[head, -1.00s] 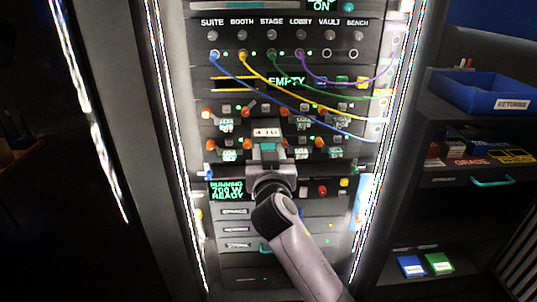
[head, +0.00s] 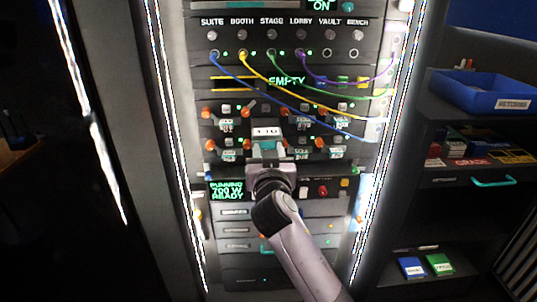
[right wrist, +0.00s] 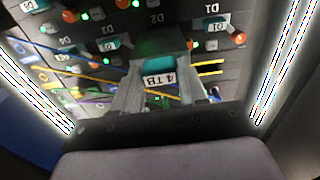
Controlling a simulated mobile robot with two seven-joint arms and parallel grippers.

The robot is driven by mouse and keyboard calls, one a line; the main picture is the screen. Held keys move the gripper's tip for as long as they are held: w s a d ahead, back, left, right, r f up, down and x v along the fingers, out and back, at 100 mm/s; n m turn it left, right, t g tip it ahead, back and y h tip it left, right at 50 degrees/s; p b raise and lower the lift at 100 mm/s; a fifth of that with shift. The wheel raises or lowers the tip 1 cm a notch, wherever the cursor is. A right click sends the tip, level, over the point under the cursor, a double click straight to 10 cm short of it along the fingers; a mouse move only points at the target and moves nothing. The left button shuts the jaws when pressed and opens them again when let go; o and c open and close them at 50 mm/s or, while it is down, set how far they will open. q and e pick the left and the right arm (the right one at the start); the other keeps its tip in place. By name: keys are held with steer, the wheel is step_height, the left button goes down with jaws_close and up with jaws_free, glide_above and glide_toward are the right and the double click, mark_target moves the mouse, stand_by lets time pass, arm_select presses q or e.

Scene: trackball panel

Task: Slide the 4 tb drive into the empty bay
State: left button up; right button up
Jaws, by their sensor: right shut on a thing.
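The 4 TB drive (head: 266,132) has a white label and a teal part, and is held in front of the drive rows in the rack. In the right wrist view its label (right wrist: 158,80) reads 4 TB upside down, between the two fingers. My right gripper (head: 267,152) is shut on the drive; its fingers (right wrist: 157,94) flank it in the wrist view. The drive and gripper cover the middle of the drive rows, so the empty bay's opening is not clearly seen. I cannot tell whether the drive's far end is inside a bay. My left gripper is not in view.
Seated drives with orange levers (head: 237,143) flank the held drive on both sides. Blue, yellow, green and purple cables (head: 300,98) hang across the rack above it. A status screen (head: 227,190) is lower left. A blue bin (head: 485,94) stands on the right shelf.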

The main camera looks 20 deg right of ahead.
mark_target(267, 136)
arm_select(q)
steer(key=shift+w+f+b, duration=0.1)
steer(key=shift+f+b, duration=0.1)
steer(key=shift+b, duration=0.25)
arm_select(e)
steer(key=shift+x, duration=1.15)
arm_select(q)
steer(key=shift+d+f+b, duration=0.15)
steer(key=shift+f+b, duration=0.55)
steer(key=shift+b, duration=0.15)
arm_select(e)
steer(key=shift+x, duration=1.7)
arm_select(q)
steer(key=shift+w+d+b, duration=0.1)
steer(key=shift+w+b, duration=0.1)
steer(key=shift+b, duration=0.2)
arm_select(e)
steer(key=shift+w+d, duration=0.15)
steer(key=shift+w, duration=0.45)
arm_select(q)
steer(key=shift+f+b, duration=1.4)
arm_select(e)
steer(key=shift+x, duration=2)
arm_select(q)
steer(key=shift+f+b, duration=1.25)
arm_select(e)
steer(key=shift+x, duration=1.35)
steer(key=o, duration=1.1)
steer(key=shift+s, duration=0.1)
